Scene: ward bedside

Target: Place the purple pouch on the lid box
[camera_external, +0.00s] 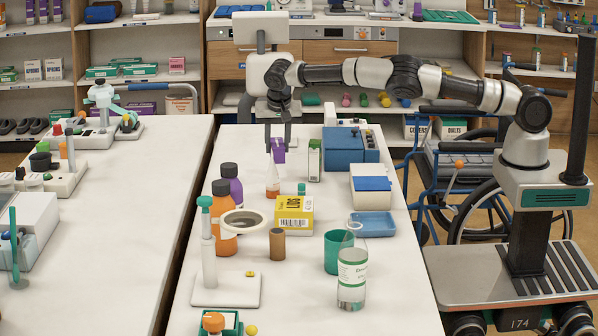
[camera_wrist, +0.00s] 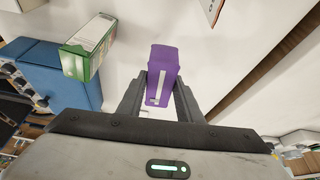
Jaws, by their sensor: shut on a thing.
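My gripper (camera_external: 278,141) points down over the far part of the right-hand table and is shut on the purple pouch (camera_external: 279,152). In the wrist view, the pouch (camera_wrist: 164,66) stands out between the two dark fingers (camera_wrist: 161,88), with a pale stripe on its side. It appears held above the tabletop; the exact gap is hard to tell. A white box with a blue lid panel (camera_external: 371,184), which looks like the lid box, stands to the right and nearer the camera, apart from the gripper. Its top looks bare.
A flask with orange liquid (camera_external: 272,184) is just below the pouch in the picture. A green-and-white carton (camera_external: 314,160) and a blue case (camera_external: 343,148) stand right of the gripper. A yellow box (camera_external: 294,215), bottles and a blue tray (camera_external: 373,223) are nearer the camera.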

